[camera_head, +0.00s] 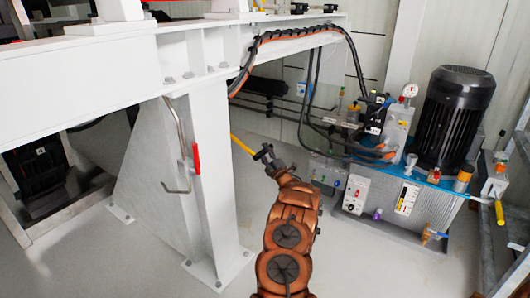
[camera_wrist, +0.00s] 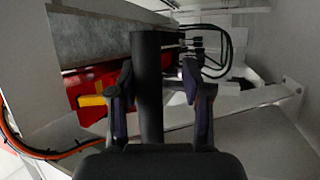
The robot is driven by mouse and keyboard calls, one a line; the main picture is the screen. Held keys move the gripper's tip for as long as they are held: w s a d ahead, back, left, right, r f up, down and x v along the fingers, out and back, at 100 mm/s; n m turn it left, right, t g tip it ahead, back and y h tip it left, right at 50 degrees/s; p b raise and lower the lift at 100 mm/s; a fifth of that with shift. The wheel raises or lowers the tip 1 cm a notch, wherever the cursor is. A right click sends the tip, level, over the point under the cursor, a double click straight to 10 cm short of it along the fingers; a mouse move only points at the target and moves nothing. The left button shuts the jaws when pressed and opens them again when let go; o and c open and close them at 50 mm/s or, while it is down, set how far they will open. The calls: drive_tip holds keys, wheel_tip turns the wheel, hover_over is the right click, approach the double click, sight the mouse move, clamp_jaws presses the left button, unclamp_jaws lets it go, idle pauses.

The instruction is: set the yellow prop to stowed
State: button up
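A thin yellow rod (camera_head: 243,145), which looks like the yellow prop, slants down to the right beside the white frame leg in the head view. Its lower right end reaches close to my gripper (camera_head: 264,154); I cannot tell whether they touch. Its upper left end is hidden behind the leg. In the wrist view my gripper (camera_wrist: 158,78) has its two dark fingers apart. A dark upright cylinder stands in the picture between them, nearer the left finger. A short yellow piece (camera_wrist: 92,100) shows left of the fingers against a red part; I cannot tell if it is the prop.
The white frame leg (camera_head: 208,170) with a red-gripped metal handle (camera_head: 196,158) stands left of my arm. A white beam (camera_head: 90,70) runs overhead, with hoses (camera_head: 312,90) hanging from it. A hydraulic unit with a black motor (camera_head: 455,118) stands right. Floor (camera_head: 385,265) is clear in front.

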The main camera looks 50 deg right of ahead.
drive_tip(key=shift+o, duration=0.7)
drive_tip(key=shift+f, duration=0.2)
drive_tip(key=shift+r, duration=0.15)
drive_tip(key=shift+r, duration=0.1)
drive_tip(key=shift+s, duration=0.1)
drive_tip(key=shift+s, duration=0.2)
drive_tip(key=v, duration=1.1)
drive_tip(key=shift+a, duration=0.2)
drive_tip(key=shift+s, duration=0.1)
